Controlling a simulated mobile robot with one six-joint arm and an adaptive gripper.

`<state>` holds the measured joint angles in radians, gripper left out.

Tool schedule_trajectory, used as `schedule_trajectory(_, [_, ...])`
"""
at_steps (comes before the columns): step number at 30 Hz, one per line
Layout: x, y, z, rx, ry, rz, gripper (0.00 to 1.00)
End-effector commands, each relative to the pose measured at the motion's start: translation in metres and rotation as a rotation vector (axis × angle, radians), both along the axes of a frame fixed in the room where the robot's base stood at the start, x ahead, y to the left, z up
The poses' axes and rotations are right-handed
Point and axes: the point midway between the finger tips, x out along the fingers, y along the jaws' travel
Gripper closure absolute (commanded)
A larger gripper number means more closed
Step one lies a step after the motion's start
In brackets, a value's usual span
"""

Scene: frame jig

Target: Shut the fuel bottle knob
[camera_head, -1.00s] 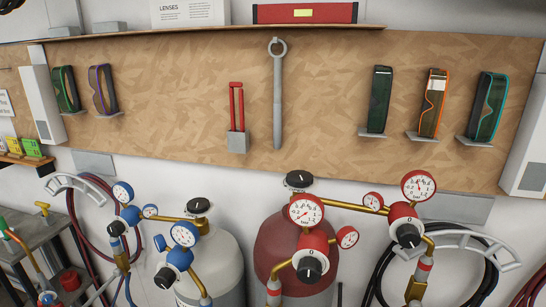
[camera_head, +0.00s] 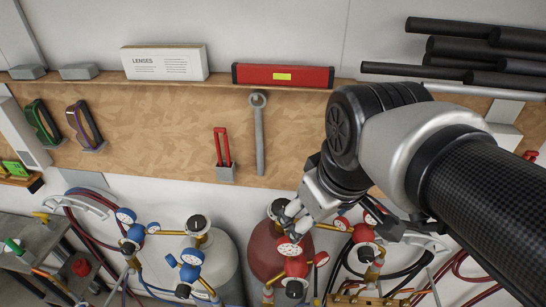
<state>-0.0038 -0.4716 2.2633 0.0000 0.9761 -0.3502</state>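The red bottle (camera_head: 262,252), which I take to be the fuel bottle, stands at lower middle in the head camera view. Its dark top knob (camera_head: 279,208) shows just left of my gripper (camera_head: 291,217). My gripper reaches down from the right, with its fingertips close to the knob and the red gauges. I cannot tell whether they touch the knob, nor how far apart the fingers are. The arm covers part of the red regulator and hoses. A red regulator with a gauge (camera_head: 289,249) sits in front of the red bottle.
A grey bottle (camera_head: 223,265) with blue gauges (camera_head: 192,257) stands to the left. Black hoses and a second red regulator (camera_head: 364,233) are close on the right. Behind is a board (camera_head: 180,120) with a wrench (camera_head: 259,135) and red-handled tool (camera_head: 222,147).

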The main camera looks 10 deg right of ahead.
Motion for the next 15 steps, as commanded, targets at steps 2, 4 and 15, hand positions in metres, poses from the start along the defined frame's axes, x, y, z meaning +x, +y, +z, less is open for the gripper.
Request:
schedule_trajectory(2, [0.025,0.001,0.006,-0.041,0.051,0.112,0.29])
schedule_trajectory(4, [0.047,0.001,0.005,-0.076,0.091,0.223,0.29])
schedule_trajectory(15, [0.163,0.005,-0.044,-0.194,0.282,0.844,0.29])
